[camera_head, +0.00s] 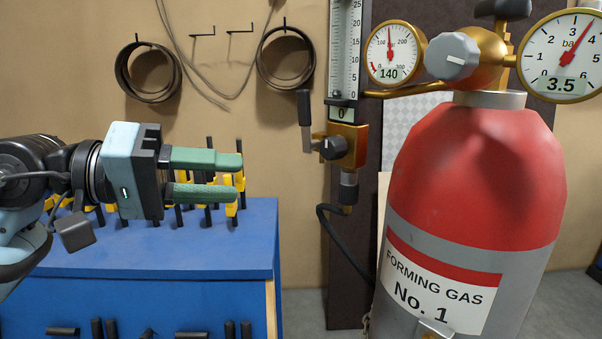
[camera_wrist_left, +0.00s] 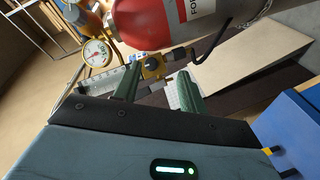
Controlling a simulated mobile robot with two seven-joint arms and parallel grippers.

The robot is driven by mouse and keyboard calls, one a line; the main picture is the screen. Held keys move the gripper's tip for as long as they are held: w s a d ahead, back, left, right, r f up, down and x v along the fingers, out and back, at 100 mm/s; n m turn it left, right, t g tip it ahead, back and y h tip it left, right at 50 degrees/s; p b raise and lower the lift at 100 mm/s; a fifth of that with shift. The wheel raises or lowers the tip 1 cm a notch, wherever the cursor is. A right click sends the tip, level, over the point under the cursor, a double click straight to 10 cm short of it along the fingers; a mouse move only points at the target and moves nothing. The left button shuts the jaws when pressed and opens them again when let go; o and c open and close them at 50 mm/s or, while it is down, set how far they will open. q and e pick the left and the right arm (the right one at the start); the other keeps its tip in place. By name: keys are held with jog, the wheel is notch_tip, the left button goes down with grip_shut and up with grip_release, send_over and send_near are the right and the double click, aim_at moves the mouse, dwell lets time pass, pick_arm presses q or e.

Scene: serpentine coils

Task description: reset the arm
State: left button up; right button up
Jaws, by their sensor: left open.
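My left gripper (camera_head: 238,178) comes in from the left in the head view, above the blue bench. Its two green fingers point right and are apart, with nothing between them. In the left wrist view its fingers (camera_wrist_left: 158,90) reach toward the flowmeter and the red cylinder, with a gap between them. My right gripper is not in view.
A red and grey gas cylinder (camera_head: 475,180) marked Forming Gas No. 1 stands at the right. Its regulator (camera_head: 455,57) has two gauges. A flowmeter (camera_head: 345,60) stands left of it. A blue bench (camera_head: 150,260) holds several yellow-and-black tools. Coils (camera_head: 285,92) hang behind.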

pick_arm(q)
jog(key=w+a+f+m+t+y, duration=0.1)
jog(key=a+f+m+t+y, duration=0.2)
jog(key=f+m+t, duration=0.75)
jog(key=a+f+m+t+y, duration=0.35)
jog(key=f+m, duration=0.75)
jog(key=f, duration=1.2)
jog(key=s+a+f+n+g+y+p, duration=0.1)
jog(key=s+a+f+n+g+y, duration=0.15)
jog(key=s+f+n, duration=0.4)
jog(key=s+a+f+n+g+y, duration=0.1)
jog(key=s+f+n+y, duration=0.25)
jog(key=f+n, duration=0.55)
jog(key=s+f+n+g+y, duration=0.1)
jog(key=s+f+n+g, duration=0.5)
jog(key=s+f, duration=0.7)
jog(key=s+n, duration=0.1)
jog(key=s, duration=0.3)
jog(key=shift+a+f, duration=0.25)
jog(key=shift+f, duration=0.05)
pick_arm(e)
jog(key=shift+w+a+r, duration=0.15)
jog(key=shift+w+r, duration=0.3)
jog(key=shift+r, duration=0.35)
